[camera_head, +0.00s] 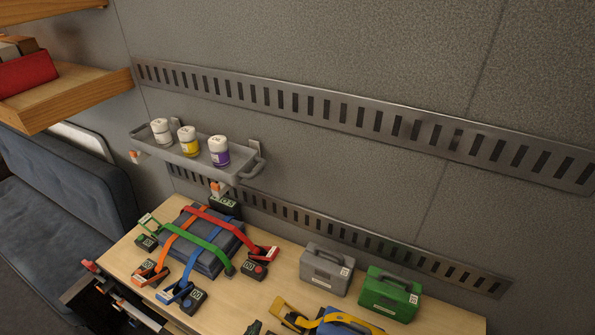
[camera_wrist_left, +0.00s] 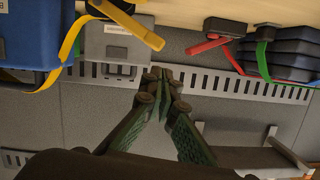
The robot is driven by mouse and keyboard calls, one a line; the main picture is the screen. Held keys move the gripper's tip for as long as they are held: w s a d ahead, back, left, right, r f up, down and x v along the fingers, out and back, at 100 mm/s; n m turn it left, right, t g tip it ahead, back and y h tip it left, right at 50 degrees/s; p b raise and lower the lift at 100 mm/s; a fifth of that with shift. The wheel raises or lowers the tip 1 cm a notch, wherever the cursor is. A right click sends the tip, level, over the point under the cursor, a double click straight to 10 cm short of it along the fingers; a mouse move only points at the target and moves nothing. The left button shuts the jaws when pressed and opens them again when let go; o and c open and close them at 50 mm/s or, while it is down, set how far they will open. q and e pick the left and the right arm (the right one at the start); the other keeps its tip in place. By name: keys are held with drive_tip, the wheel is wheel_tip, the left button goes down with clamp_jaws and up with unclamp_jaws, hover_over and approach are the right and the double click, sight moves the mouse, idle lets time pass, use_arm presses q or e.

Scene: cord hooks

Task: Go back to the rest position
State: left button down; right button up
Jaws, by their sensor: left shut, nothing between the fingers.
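My left gripper (camera_wrist_left: 162,88) shows in the left wrist view, its green-sided fingers meeting at the dark tips. It is shut and empty. That view looks upside down, with the table along the top and the slotted wall rail (camera_wrist_left: 225,86) behind the fingertips. The grey toolbox (camera_wrist_left: 112,46) shows just above and left of the tips in the picture; I cannot tell the exact gap. I cannot clearly make out the left gripper in the head view. My right gripper shows in neither view.
The wooden table (camera_head: 237,308) carries a dark case (camera_head: 198,257) with red, green, orange and blue straps, a grey toolbox (camera_head: 326,269) and a green toolbox (camera_head: 389,294). A grey wall shelf (camera_head: 188,166) holds three jars. A wooden shelf (camera_head: 75,94) juts out upper left.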

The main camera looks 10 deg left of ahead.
use_arm(q)
drive_tip(key=s+a+f+n+g+y, duration=0.1)
drive_tip(key=s+a+n+g+y, duration=0.15)
drive_tip(key=a, duration=0.35)
drive_tip(key=s+a+f+n+g+y, duration=0.1)
drive_tip(key=a+f+g+y, duration=0.15)
drive_tip(key=a, duration=0.45)
drive_tip(key=s+a+n+g, duration=0.1)
drive_tip(key=s+a+g, duration=0.15)
drive_tip(key=s, duration=0.35)
drive_tip(key=s+a+n+g, duration=0.1)
drive_tip(key=s+g, duration=0.2)
drive_tip(key=s, duration=0.4)
wheel_tip(320, 180, down, 32)
drive_tip(key=s+m+g+b, duration=0.1)
drive_tip(key=g+b, duration=0.1)
drive_tip(key=b, duration=0.1)
drive_tip(key=s+f+b, duration=0.3)
drive_tip(key=s+f, duration=1.7)
drive_tip(key=f, duration=0.1)
drive_tip(key=shift+d+f+m+g, duration=0.25)
drive_tip(key=shift+d+m+g, duration=0.1)
drive_tip(key=shift+d+g, duration=0.1)
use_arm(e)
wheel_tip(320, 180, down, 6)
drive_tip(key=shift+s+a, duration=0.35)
use_arm(q)
drive_tip(key=shift+s, duration=0.1)
